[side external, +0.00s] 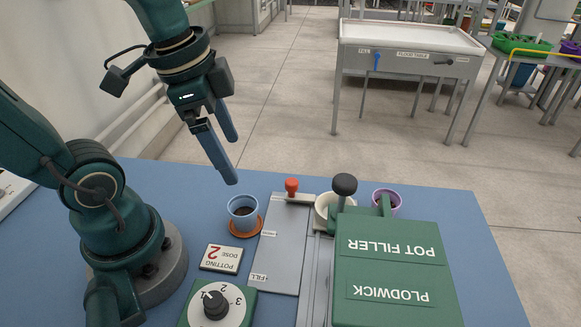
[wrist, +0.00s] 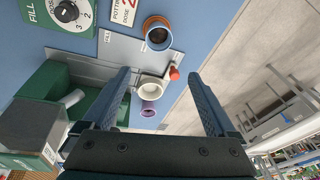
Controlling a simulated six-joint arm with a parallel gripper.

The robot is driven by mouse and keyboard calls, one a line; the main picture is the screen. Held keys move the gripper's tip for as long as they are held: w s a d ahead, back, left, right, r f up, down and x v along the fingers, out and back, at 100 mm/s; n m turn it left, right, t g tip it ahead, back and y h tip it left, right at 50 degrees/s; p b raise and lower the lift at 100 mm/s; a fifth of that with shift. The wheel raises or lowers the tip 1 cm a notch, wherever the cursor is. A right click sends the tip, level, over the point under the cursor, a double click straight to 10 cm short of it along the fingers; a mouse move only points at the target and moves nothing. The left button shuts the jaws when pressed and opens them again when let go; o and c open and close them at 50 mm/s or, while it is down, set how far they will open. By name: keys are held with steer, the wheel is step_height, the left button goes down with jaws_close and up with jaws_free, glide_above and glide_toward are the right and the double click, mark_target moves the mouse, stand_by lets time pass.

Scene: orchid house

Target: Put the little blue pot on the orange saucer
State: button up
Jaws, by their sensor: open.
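The little blue pot (side external: 243,213) stands upright with dark fill in it. It sits on the orange saucer (side external: 241,235), whose rim shows around the pot's base. In the wrist view the blue pot (wrist: 158,38) is at the top middle, with the orange saucer (wrist: 156,18) showing at its edge. My gripper (side external: 233,160) is above and behind the pot, apart from it. Its two fingers are spread with nothing between them, and they also show in the wrist view (wrist: 158,73).
The green pot filler (side external: 395,265) stands right on the blue table, with a white pot (side external: 322,206) and purple pot (side external: 386,201) by it. A grey plate (side external: 280,250) with a red knob (side external: 291,185), a dose card (side external: 222,258) and a dial (side external: 216,305) lie near the saucer.

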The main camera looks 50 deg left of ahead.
steer(key=shift+s+d+n+t, duration=0.25)
steer(key=shift+n+t, duration=0.2)
steer(key=shift+n, duration=0.55)
steer(key=shift+s+d+n+t, duration=0.25)
steer(key=shift+n+t, duration=0.25)
steer(key=shift+n, duration=0.5)
steer(key=shift+s+d+n+t, duration=0.15)
steer(key=shift+d+n+t, duration=0.25)
steer(key=shift+n, duration=0.6)
steer(key=shift+a, duration=0.1)
